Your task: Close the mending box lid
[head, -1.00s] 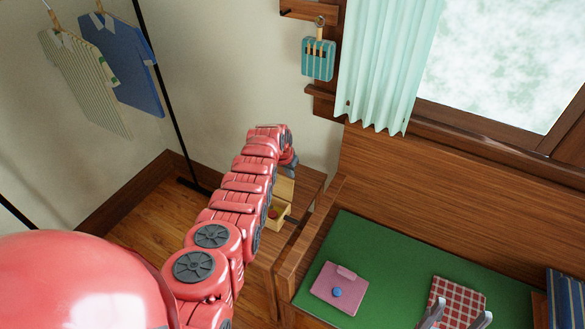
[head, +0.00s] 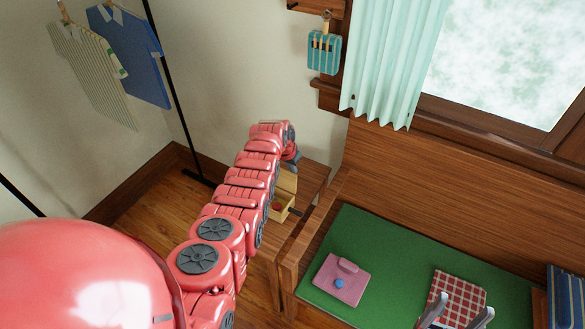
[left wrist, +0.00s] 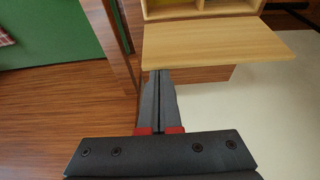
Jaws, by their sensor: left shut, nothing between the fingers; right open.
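The mending box (head: 284,212) is a pale wooden box on a small wooden table, partly hidden behind my left arm in the head view. Its lid (head: 288,182) stands raised at the back. In the left wrist view the lid (left wrist: 220,45) is a broad pale panel, with the open box (left wrist: 200,8) beyond it at the top edge. My left gripper (left wrist: 158,72) is shut and empty, its fingertips by the lid's near edge; I cannot tell whether they touch it. My right gripper (head: 459,312) is open at the bottom of the head view, away from the box.
A wooden bench with a green top (head: 405,246) stands to the right, carrying a pink item (head: 342,279) and a red checked cloth (head: 456,293). A wooden armrest (head: 296,245) stands between bench and small table. Wall and curtain (head: 395,65) lie behind.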

